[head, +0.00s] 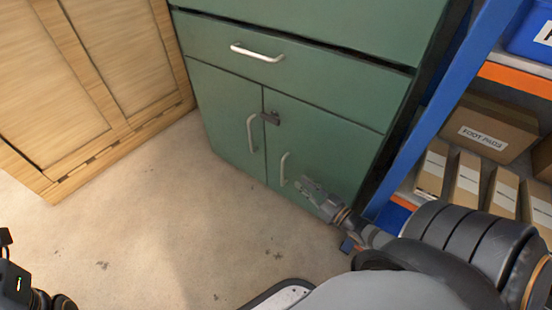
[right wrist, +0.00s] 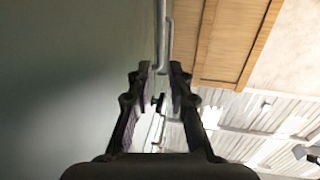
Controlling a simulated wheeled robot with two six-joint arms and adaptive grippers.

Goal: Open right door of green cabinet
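The green cabinet (head: 310,30) has a drawer above two lower doors, both looking shut. The right door (head: 340,148) has a vertical metal handle (head: 284,169) near its left edge. My right gripper (head: 306,184) is just right of this handle, low against the door. In the right wrist view its fingers (right wrist: 161,68) are apart, and a pale metal bar (right wrist: 165,35) shows between and beyond the tips; contact cannot be told. My left gripper (head: 8,268) is partly cut off at the lower left.
The left door (head: 225,105) has its own handle (head: 250,133). A wooden cabinet (head: 85,85) stands at the left. A blue-framed shelf (head: 440,105) with cardboard boxes (head: 488,130) stands close at the right. The floor (head: 150,235) before the doors is clear.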

